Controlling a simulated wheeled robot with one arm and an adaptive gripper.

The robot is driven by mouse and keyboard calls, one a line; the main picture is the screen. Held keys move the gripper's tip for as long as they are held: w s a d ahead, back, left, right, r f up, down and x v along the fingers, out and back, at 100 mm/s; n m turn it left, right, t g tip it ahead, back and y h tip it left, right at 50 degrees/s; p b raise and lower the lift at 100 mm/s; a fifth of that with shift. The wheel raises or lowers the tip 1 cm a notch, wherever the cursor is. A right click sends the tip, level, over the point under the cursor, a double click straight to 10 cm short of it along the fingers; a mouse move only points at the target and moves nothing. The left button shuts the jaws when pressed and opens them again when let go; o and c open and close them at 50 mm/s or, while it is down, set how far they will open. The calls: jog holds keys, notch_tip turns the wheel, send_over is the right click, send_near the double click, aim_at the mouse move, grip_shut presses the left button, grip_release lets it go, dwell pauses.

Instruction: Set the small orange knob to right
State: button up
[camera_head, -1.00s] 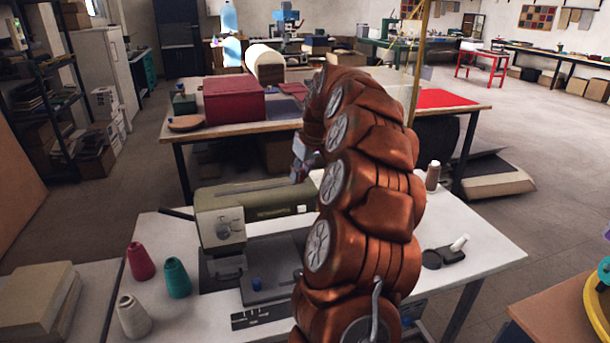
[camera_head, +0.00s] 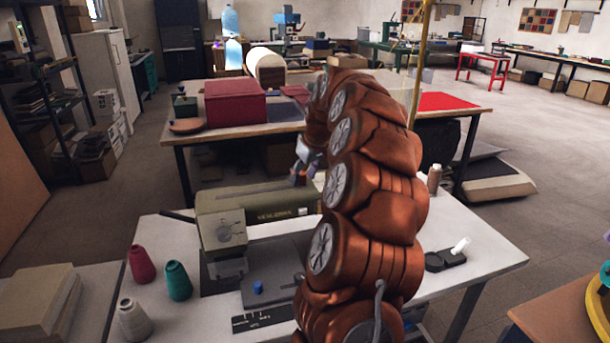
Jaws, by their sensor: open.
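An olive sewing machine (camera_head: 258,207) stands on the white table, with a pale round dial (camera_head: 230,231) on its left end. I cannot make out a small orange knob for certain; my arm hides the right part of the machine. My copper-coloured arm rises in front of it and bends over. My gripper (camera_head: 301,172) is just above the right part of the machine's top, partly hidden by the arm. It is open, and its fingertips are small and hard to see. Whether it touches anything cannot be told.
On the white table (camera_head: 485,250) stand a red cone (camera_head: 141,264), a teal cone (camera_head: 178,281) and a white cone (camera_head: 133,319) at the left. A brown spool (camera_head: 434,179) and a black holder (camera_head: 446,259) are at the right. A small blue knob (camera_head: 257,287) sits on the grey plate.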

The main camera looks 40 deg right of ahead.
jog(key=v, duration=1.2)
jog(key=shift+f, duration=0.1)
jog(key=s+a+f+n+g+y, duration=0.1)
jog(key=s+a+f, duration=0.1)
jog(key=a, duration=1.1)
jog(key=s+a+f+n+g, duration=0.1)
jog(key=s+a+f, duration=0.2)
jog(key=a, duration=1.1)
jog(key=s+a+f+g, duration=0.1)
jog(key=s+a+f, duration=0.2)
jog(key=s, duration=0.5)
jog(key=s+a+f+g+p, duration=0.1)
jog(key=s+a+f, duration=0.3)
jog(key=s, duration=0.3)
jog(key=s+a+f+m+g, duration=0.1)
jog(key=s+a+f+g, duration=0.1)
jog(key=s+a+f, duration=0.2)
jog(key=s+f, duration=0.2)
jog(key=s, duration=0.2)
jog(key=shift+s+h, duration=0.3)
jog(key=shift+s, duration=0.05)
